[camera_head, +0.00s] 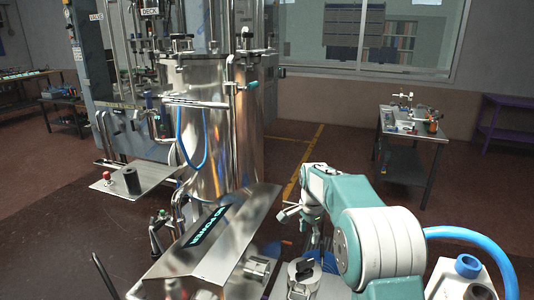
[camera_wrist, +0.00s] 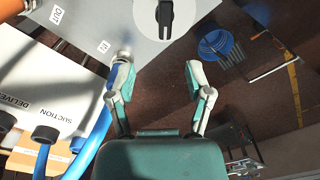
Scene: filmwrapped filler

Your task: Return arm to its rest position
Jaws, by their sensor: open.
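My teal and white arm comes in from the lower right of the head view, bent, with my gripper (camera_head: 300,212) hanging near the slanted steel panel (camera_head: 240,240). In the wrist view my gripper (camera_wrist: 159,74) has its two fingers spread wide apart, with nothing between them. Beyond the fingertips is a grey panel (camera_wrist: 110,22) marked OUT and IN. It carries a black handle (camera_wrist: 165,15) on a pale disc. In the wrist view the left finger overlaps a round metal fitting at the panel edge; I cannot tell whether they touch.
A large steel vessel (camera_head: 205,125) with pipes stands behind the slanted panel. A white unit (camera_wrist: 50,95) labelled SUCTION and DELIVERY has blue hoses. A side table (camera_head: 412,138) stands at the back right. Floor between vessel and table is clear.

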